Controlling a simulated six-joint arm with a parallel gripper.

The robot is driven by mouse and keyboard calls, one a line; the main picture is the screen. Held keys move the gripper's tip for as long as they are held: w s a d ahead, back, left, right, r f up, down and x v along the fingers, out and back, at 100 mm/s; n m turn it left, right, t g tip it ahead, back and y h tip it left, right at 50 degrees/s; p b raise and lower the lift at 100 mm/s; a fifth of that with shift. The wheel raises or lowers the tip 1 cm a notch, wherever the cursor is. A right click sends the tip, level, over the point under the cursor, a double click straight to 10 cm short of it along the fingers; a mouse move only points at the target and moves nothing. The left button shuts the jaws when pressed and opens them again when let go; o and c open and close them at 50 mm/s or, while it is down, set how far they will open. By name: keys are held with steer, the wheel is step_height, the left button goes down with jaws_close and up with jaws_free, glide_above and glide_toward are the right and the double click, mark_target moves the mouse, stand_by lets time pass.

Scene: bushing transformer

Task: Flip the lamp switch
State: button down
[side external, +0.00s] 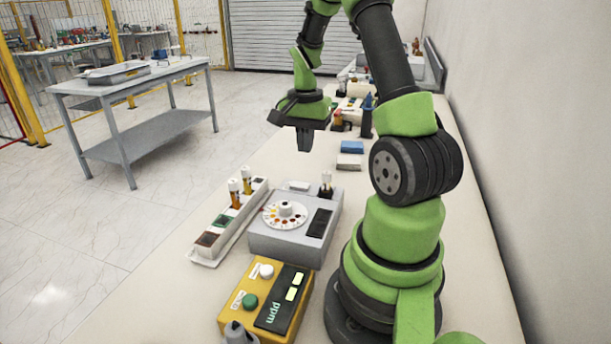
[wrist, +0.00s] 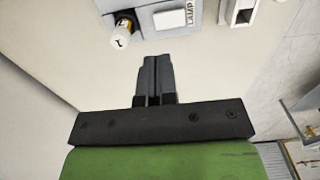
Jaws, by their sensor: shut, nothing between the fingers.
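The lamp switch is a white rocker (wrist: 170,19) beside a LAMP label at the top of the wrist view. In the side view it is the small white piece (side external: 299,186) on the far edge of the grey instrument box (side external: 285,244). My gripper (side external: 304,141) points down, shut and empty, above the table beyond the box. In the wrist view its closed fingers (wrist: 157,60) lie just below the switch in the picture, apart from it. I cannot tell whether the switch is on or off.
A white-capped vial (wrist: 123,36) stands on the box near the switch, also in the side view (side external: 326,184). A tray with vials (side external: 230,220) stands left; a yellow meter (side external: 265,300) stands in front. A blue block (side external: 352,147) lies behind.

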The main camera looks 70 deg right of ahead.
mark_target(300, 184)
step_height(300, 184, down, 8)
steer(key=shift+f, duration=0.2)
stand_by(0.3)
steer(key=shift+f, duration=0.2)
steer(key=shift+w+r, duration=0.35)
steer(key=shift+w, duration=0.35)
steer(key=shift+r, duration=0.15)
step_height(300, 184, up, 14)
stand_by(0.5)
